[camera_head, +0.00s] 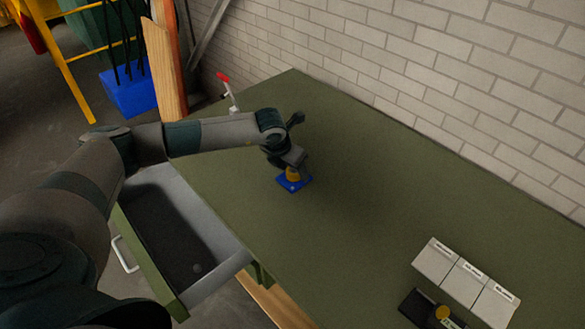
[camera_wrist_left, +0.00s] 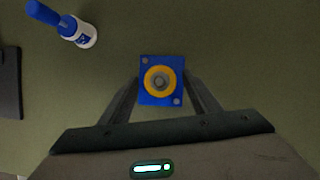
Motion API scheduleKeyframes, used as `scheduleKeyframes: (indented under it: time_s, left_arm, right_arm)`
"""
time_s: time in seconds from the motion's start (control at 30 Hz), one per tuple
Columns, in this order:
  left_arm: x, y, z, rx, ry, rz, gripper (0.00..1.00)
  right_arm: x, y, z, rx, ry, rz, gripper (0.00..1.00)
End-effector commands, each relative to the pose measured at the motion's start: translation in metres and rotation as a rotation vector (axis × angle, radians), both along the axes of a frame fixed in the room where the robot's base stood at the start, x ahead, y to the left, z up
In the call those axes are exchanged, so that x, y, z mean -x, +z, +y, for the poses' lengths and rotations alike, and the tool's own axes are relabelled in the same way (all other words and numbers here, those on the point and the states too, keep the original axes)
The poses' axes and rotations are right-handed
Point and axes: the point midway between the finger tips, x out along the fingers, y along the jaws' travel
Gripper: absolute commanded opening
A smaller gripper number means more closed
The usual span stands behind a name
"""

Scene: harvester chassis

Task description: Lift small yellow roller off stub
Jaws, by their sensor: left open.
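The small yellow roller (camera_head: 293,175) sits around a grey stub on a blue square base plate (camera_head: 303,185), which lies on the green bench top. In the left wrist view the roller (camera_wrist_left: 148,82) is a yellow ring around the stub's round end (camera_wrist_left: 160,81), on the blue plate (camera_wrist_left: 147,100). My left gripper (camera_head: 291,168) is right above the roller in the head view. In the wrist view its two fingers (camera_wrist_left: 162,79) are spread on either side of the plate, with nothing held. Contact with the roller cannot be told. My right gripper is out of view.
Pale labelled boxes (camera_head: 465,280) and a dark holder with a yellow part (camera_head: 443,312) stand at the lower right. An open drawer (camera_head: 232,258) is below the bench. The bench middle is clear.

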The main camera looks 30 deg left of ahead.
Motion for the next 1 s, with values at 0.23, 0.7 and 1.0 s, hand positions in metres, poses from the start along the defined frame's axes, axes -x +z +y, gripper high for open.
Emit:
scheduleKeyframes:
  time_s: [0.23,0.7,1.0]
  left_arm:
    - [0.000,0.000,0.000,0.000,0.000,0.000,0.18]
    - [0.000,0.010,0.000,0.000,0.000,0.000,0.12]
    - [0.000,0.022,0.000,0.001,0.001,-0.001,0.12]
  right_arm:
    - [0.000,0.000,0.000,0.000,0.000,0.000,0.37]
    - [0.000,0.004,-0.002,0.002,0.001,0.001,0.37]
    - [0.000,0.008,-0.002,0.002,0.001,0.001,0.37]
